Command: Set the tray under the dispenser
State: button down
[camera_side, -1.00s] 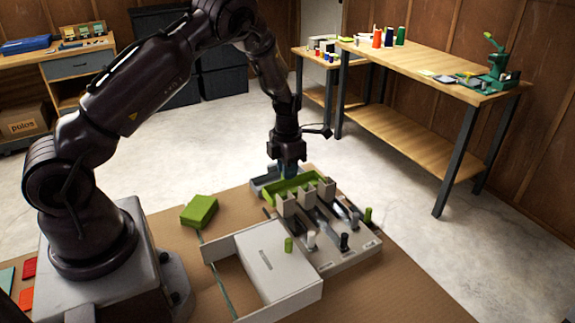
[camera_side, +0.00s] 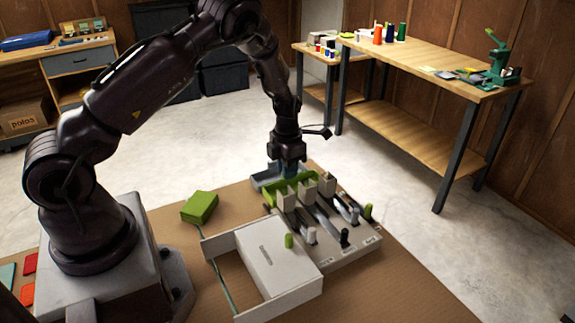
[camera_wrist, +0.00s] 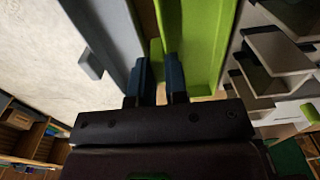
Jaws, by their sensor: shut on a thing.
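The green tray (camera_side: 274,196) lies at the back edge of the grey dispenser (camera_side: 345,254), along the row of its blocks. Part of the tray is hidden behind those blocks in the side view. My gripper (camera_side: 290,171) points down at the tray from above. In the wrist view, my gripper (camera_wrist: 158,85) has its two blue fingers close together on a small green part at the left side of the tray (camera_wrist: 204,40). The dispenser's pale chutes (camera_wrist: 277,50) are to the right of the tray there. I cannot tell whether the tray touches the surface below.
A grey-blue trough (camera_side: 262,180) lies beside the tray, away from the dispenser. A white box (camera_side: 278,270) stands in front, with a green block (camera_side: 200,206) to its left. The dispenser carries several upright knobs. Brown board is clear at the lower right.

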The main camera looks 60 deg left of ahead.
jog(key=shift+f, duration=0.9)
jog(key=c, duration=1.1)
grip_release()
jog(key=shift+o, duration=0.2)
jog(key=shift+r, duration=3.5)
